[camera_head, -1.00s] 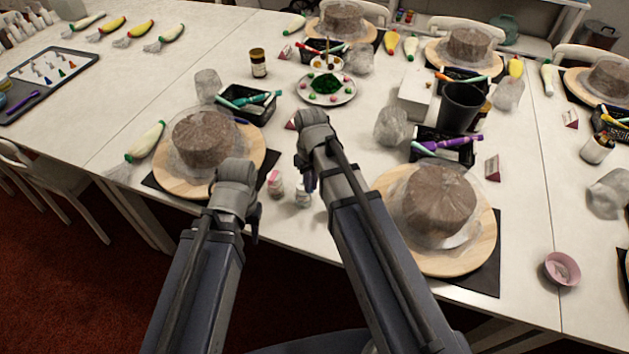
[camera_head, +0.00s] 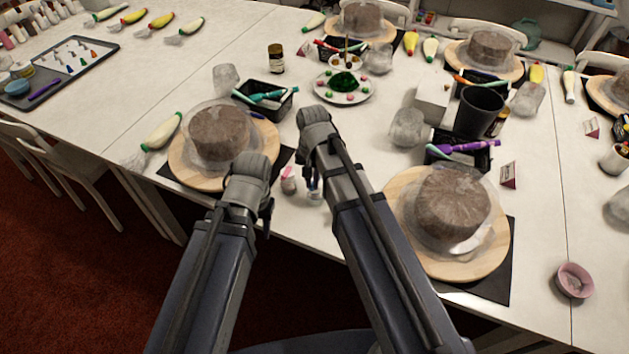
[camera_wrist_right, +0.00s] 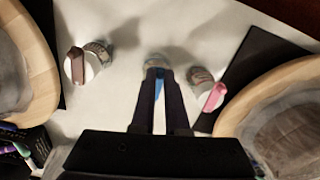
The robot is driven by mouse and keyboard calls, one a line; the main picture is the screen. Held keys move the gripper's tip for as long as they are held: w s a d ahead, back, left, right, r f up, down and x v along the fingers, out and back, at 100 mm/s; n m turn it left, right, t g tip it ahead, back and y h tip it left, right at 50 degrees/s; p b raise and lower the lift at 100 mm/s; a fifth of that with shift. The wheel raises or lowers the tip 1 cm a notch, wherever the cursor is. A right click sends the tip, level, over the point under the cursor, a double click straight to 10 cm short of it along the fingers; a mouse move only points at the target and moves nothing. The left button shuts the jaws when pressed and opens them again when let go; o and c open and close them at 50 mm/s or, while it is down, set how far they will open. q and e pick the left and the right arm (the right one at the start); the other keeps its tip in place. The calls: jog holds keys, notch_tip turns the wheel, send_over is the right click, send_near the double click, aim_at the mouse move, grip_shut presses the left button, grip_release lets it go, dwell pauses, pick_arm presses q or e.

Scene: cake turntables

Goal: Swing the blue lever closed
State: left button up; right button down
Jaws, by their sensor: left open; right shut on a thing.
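In the right wrist view, my right gripper (camera_wrist_right: 160,100) is shut on the blue lever (camera_wrist_right: 159,84), a narrow strip between its two dark fingers. The small pale container (camera_wrist_right: 156,63) at the lever's far end stands on the white table, partly hidden by the fingers. In the head view the container (camera_head: 314,196) shows at the table's front edge, just below my right gripper (camera_head: 311,184); the lever's angle cannot be told there. My left gripper (camera_head: 268,213) is to the left, apart from the container; its fingertips are small and partly hidden, and it is open.
A pink-levered container (camera_head: 289,184) stands close left of the blue one. A brown-levered container (camera_wrist_right: 82,65) shows in the wrist view. Wooden turntables with wrapped cakes stand left (camera_head: 263,160) and right (camera_head: 490,262). A black caddy (camera_head: 270,112) stands behind.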

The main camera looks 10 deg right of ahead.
aim_at(312, 185)
jog(key=shift+m, duration=0.3)
jog(key=c, duration=0.9)
grip_release()
notch_tip(312, 185, up, 8)
jog(key=p, duration=0.8)
jog(key=shift+f, duration=0.1)
